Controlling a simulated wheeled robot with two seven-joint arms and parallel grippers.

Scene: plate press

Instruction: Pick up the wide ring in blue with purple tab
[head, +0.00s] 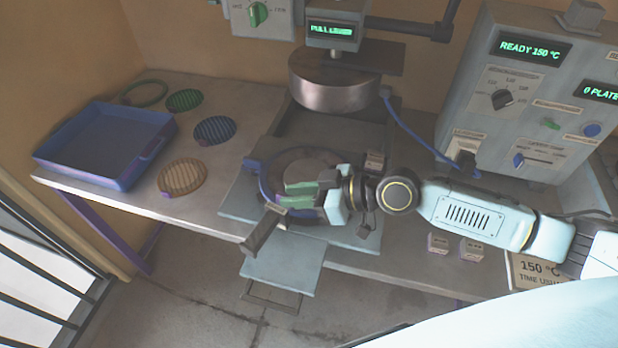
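The wide blue ring (265,187) lies on the lower plate of the press, around a dark round disc (302,160). My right gripper (289,198) comes in from the right over the front part of the ring. Its green-padded fingers appear apart, and I see nothing clearly held between them. The gripper and wrist hide the ring's front right part. Whether a finger touches the ring cannot be told. My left gripper is not in view.
The press head (334,80) hangs above and behind the ring. A blue tray (105,145), a green ring (145,94) and ribbed green, blue and tan discs (183,178) are on the table at left. A control box (520,90) stands at right, with a blue cable (410,130) running to the press.

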